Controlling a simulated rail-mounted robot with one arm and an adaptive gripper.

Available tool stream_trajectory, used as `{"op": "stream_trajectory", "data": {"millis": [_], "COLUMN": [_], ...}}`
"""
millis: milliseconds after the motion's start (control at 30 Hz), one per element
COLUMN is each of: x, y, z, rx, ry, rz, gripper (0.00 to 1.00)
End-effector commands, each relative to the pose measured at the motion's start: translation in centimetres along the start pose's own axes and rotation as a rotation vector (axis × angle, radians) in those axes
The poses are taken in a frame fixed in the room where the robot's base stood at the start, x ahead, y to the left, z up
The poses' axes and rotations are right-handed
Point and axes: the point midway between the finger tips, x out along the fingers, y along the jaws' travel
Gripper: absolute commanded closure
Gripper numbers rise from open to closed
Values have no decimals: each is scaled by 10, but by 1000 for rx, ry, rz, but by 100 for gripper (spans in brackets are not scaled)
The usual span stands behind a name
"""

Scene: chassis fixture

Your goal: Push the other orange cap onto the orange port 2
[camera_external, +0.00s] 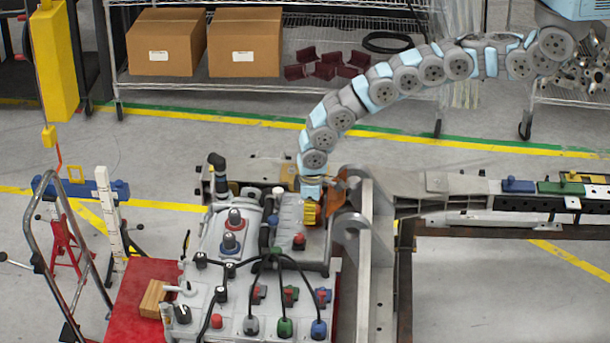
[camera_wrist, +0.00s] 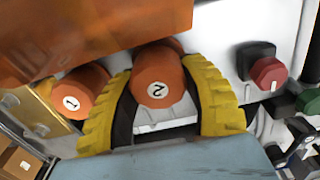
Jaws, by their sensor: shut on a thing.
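In the wrist view an orange cap marked 2 (camera_wrist: 155,72) sits between the yellow ribbed fingers of my gripper (camera_wrist: 160,98), which are shut on it. A second orange cap marked 1 (camera_wrist: 80,88) is just left of the left finger. Part of an orange rounded surface shows behind the cap marked 2. The orange port 2 cannot be told apart there, so I cannot tell how far the cap is seated. In the external view my gripper (camera_external: 310,212) is low at the right rear of the grey chassis, and hides the cap.
A large orange piece (camera_wrist: 95,32) overhangs the caps, close above my fingers; it also shows beside my wrist (camera_external: 336,191). A dark-based red knob (camera_wrist: 268,73) is right of my right finger. The chassis top (camera_external: 205,290) carries several knobs and cables. A grey upright bracket (camera_external: 372,260) stands right of it.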

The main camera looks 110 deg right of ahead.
Motion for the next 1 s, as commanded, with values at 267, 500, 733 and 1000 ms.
{"op": "stream_trajectory", "data": {"millis": [267,500,733,1000], "x": [4,8,12,11], "y": [0,0,0,0], "z": [0,1,1,0], "rx": [0,0,0,0], "ry": [0,-1,-1,-1], "rz": [0,0,0,0], "gripper": [76,76,76,24]}}
